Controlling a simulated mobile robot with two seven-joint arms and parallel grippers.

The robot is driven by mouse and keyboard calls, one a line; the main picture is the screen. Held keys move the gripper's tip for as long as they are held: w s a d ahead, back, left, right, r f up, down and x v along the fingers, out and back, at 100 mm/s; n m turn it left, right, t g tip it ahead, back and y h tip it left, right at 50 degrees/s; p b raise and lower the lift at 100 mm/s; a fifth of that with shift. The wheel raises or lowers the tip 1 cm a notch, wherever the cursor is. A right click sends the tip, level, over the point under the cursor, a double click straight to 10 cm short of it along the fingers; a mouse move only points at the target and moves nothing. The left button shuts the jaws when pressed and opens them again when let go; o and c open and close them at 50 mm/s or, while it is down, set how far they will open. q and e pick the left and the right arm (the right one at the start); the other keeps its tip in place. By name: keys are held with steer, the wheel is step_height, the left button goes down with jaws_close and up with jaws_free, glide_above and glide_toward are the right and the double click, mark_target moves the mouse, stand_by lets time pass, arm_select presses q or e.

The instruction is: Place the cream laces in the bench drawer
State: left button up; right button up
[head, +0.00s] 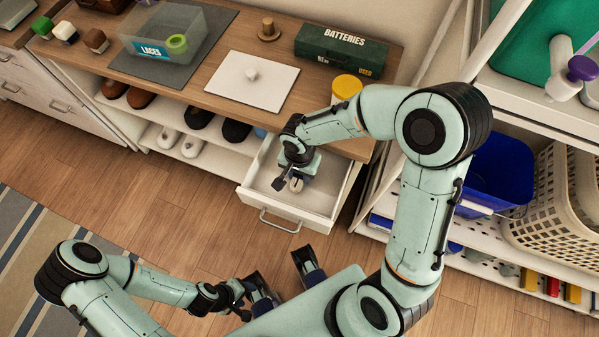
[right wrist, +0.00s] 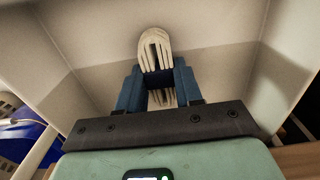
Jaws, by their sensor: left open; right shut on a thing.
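The cream laces (right wrist: 155,47) are a looped bundle between the blue fingers of my right gripper (right wrist: 158,78), which is shut on them. In the head view the laces (head: 296,185) show just below my right gripper (head: 290,178), inside the open bench drawer (head: 325,216). The drawer is white, pulled out, and looks otherwise empty. I cannot tell whether the laces touch its floor. My left gripper (head: 283,272) is open and empty, low over the floor in front of the bench.
On the bench are a clear LACES bin (head: 150,52) with a green roll, a white board (head: 247,82), a green BATTERIES box (head: 341,52) and a yellow-lidded jar (head: 346,88). Shoes sit on shelves left of the drawer. A rack with a blue bin (head: 495,172) stands right.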

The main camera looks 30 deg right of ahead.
steer(key=shift+f, duration=0.2)
steer(key=shift+f, duration=0.15)
steer(key=o, duration=1)
steer(key=shift+r, duration=0.4)
step_height(320, 180, up, 12)
steer(key=p, duration=0.2)
steer(key=shift+f, duration=0.15)
